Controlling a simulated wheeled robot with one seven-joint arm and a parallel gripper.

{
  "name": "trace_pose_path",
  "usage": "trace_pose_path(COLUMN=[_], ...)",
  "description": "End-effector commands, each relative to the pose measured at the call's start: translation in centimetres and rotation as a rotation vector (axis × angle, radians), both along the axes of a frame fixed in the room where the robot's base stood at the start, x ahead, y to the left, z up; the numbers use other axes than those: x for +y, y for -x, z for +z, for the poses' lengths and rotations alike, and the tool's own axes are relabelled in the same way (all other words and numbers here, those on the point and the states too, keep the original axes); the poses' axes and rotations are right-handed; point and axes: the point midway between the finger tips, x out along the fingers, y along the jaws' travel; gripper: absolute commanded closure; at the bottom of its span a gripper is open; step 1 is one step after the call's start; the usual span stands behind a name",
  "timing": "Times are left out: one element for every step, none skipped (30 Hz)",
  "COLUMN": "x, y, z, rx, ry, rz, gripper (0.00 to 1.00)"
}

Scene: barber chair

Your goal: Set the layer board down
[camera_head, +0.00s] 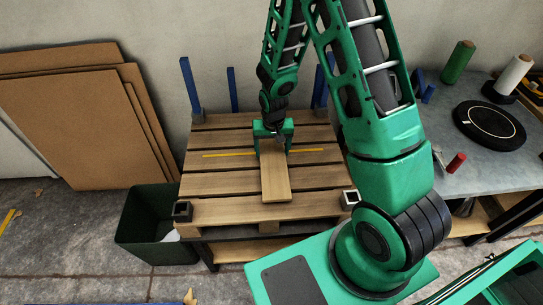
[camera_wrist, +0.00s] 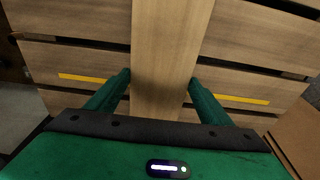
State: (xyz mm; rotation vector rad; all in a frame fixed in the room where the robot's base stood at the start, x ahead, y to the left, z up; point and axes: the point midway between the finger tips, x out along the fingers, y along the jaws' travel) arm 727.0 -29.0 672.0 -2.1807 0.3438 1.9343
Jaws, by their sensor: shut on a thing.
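The layer board (camera_head: 275,183) is a narrow light wooden plank over the middle of the slatted pallet (camera_head: 213,211). It lies across the direction of the slats, its near end toward the pallet's front edge. In the wrist view the board (camera_wrist: 168,60) runs between the two green fingers. My gripper (camera_head: 273,148) is shut on the board's sides; the wrist view shows the fingers (camera_wrist: 160,85) touching both edges. Yellow line marks (camera_head: 230,154) show on the pallet either side of the board. I cannot tell whether the board touches the slats.
Blue posts (camera_head: 190,85) rise at the pallet's back corners, and black square sockets (camera_head: 182,211) sit at its front corners. A dark green bin (camera_head: 150,225) stands at left, near leaning brown sheets (camera_head: 85,120). A grey workbench (camera_head: 470,150) with spools is at right.

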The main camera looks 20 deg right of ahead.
Motion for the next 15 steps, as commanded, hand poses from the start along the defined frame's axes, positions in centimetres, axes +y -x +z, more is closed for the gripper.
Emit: trace_pose_path(x=[0.0,0.0,0.0,0.0,0.0,0.0,0.0,0.0,0.0,0.0,0.0,0.0,0.0,0.0,0.0], y=[0.0,0.1,0.1,0.1,0.1,0.1,0.1,0.0,0.0,0.0,0.0,0.0,0.0,0.0,0.0], z=[-0.6,-1.0,-1.6,-2.0,-2.4,-2.8,-3.1,-3.3,-3.4,-3.4,-3.4,-3.4,-3.4,-3.4,-3.4], rx=[0.002,0.003,0.004,0.003,0.003,0.003,0.003,0.001,0.0,0.0,-0.001,-0.001,-0.001,0.0,0.0], ry=[0.0,0.001,0.001,0.001,0.001,0.001,0.001,0.001,0.001,0.0,0.0,0.0,0.0,0.0,0.0], rz=[0.0,0.0,0.0,0.0,0.0,0.0,0.0,0.0,0.0,-0.001,-0.001,-0.001,-0.001,-0.001,-0.001], gripper=[0.55,0.55,0.55,0.55,0.55,0.55,0.55,0.55,0.55,0.55,0.55,0.55,0.55,0.55,0.55])
